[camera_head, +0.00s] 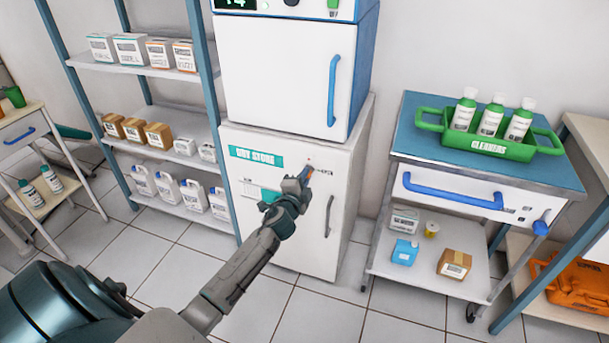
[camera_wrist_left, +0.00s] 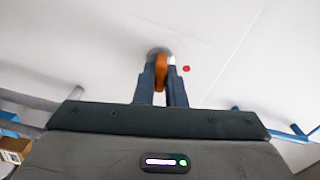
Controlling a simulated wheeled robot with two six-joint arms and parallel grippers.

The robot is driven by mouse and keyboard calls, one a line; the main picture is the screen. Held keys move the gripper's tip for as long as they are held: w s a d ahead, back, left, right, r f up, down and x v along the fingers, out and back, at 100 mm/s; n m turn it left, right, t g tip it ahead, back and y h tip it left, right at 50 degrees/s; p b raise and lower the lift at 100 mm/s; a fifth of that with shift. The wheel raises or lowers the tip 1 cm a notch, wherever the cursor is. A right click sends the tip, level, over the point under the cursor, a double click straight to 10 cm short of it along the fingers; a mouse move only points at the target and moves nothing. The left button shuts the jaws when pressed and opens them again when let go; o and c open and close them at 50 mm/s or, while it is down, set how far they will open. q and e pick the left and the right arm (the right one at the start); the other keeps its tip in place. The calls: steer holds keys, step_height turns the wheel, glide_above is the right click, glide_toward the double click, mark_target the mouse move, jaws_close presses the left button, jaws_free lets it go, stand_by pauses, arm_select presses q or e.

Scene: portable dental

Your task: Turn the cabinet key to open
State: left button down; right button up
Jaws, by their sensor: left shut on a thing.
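The white cabinet (camera_head: 285,240) with a green label (camera_head: 257,156) stands under another white unit. Its door looks shut, and a grey vertical handle (camera_head: 328,215) is on the door's right side. My left gripper (camera_head: 304,177) is at the upper right of the door. In the left wrist view its fingers (camera_wrist_left: 161,86) are shut on the orange key (camera_wrist_left: 160,72), whose far end meets a round grey lock (camera_wrist_left: 157,51). A small red dot (camera_wrist_left: 186,68) is beside the lock. The fingers partly hide the key. My right gripper is not in view.
A white unit with a blue handle (camera_head: 333,90) sits on the cabinet. Shelves (camera_head: 165,135) with boxes and bottles stand to the left. A blue-topped cart (camera_head: 415,150) with a green bottle tray (camera_head: 487,147) stands to the right. The tiled floor in front is clear.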

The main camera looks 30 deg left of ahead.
arm_select(q)
steer(key=shift+m+p, duration=0.35)
steer(key=shift+m, duration=0.95)
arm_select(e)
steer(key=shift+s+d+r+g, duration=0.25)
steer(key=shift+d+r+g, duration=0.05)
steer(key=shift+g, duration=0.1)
arm_select(q)
steer(key=shift+f, duration=0.1)
steer(key=c, duration=1.5)
jaws_free()
steer(key=v, duration=1)
steer(key=shift+s, duration=0.4)
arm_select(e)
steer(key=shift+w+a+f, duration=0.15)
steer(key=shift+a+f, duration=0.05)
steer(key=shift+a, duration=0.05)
